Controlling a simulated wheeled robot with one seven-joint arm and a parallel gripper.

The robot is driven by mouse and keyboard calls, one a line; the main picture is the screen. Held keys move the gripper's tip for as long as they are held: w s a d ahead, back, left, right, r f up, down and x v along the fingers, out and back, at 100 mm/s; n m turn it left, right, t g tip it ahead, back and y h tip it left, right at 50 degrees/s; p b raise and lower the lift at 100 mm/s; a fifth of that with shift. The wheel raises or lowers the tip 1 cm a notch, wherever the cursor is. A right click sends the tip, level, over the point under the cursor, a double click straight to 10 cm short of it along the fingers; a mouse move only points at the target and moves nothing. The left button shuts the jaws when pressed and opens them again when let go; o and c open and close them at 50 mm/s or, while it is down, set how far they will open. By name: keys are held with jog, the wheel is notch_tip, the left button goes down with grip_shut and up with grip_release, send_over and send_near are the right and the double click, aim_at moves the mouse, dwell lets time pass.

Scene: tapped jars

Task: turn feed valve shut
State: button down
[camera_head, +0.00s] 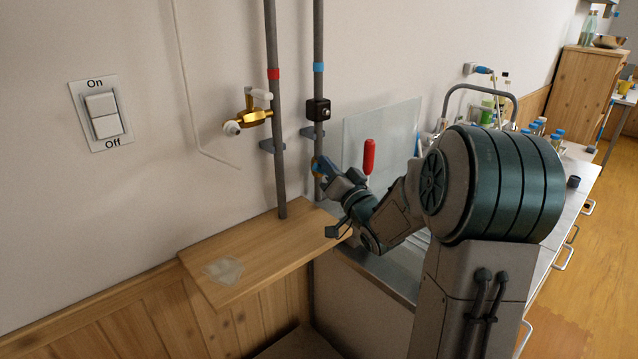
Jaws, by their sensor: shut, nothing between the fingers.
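A brass tap (254,118) with a white lever and white spout end sits on the left-hand pipe, which has a red band. My gripper is below and to the right of that tap, apart from it. No label shows which one is the feed valve.
A wooden shelf (255,255) with a pale wet-looking patch juts out below the pipes. A black box (318,109) is on the right pipe. A red upright handle (369,156) stands close right of my gripper. An On/Off switch (102,114) is on the left wall.

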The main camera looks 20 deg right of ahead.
jog(key=n+b, duration=0.1)
jog(key=b, duration=0.1)
jog(key=f+n+y+b, duration=0.1)
jog(key=n+b, duration=0.1)
jog(key=a+f+n+b, duration=0.1)
jog(key=b, duration=0.1)
jog(key=shift+s+n+y, duration=0.25)
jog(key=shift+n+y, duration=0.05)
jog(key=shift+y, duration=0.1)
jog(key=shift+a+f+n+y+b, duration=0.2)
jog(key=shift+n+y+b, duration=0.4)
jog(key=shift+n+b, duration=0.5)
jog(key=shift+r, duration=0.1)
jog(key=shift+s, duration=0.1)
